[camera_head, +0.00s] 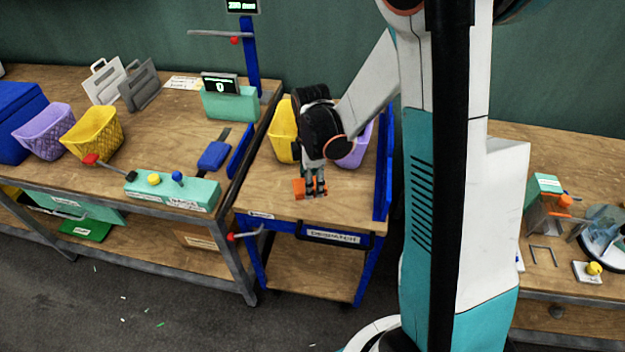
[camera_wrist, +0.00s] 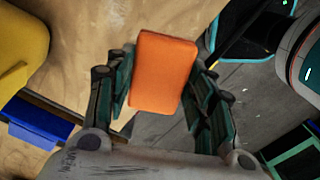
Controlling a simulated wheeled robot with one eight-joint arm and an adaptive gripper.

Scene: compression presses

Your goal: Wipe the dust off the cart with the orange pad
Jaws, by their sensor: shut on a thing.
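The orange pad (camera_wrist: 163,73) is between the two fingers of my gripper (camera_wrist: 160,95), which is shut on it. In the head view the orange pad (camera_head: 298,188) shows beside the fingertips of my gripper (camera_head: 314,190), over the front part of the cart's wooden top. The cart (camera_head: 262,196) has blue legs, a blue side panel and a "DISPATCH" label on its front. I cannot tell whether the pad touches the top. Dust is not clearly visible on the cart top in either view.
A yellow basket (camera_head: 283,130) and a purple basket (camera_head: 355,150) stand at the back of the cart, partly behind my arm. A workbench (camera_head: 130,170) with baskets and a teal control box (camera_head: 172,190) is at the left. Another table (camera_head: 555,150) is at the right.

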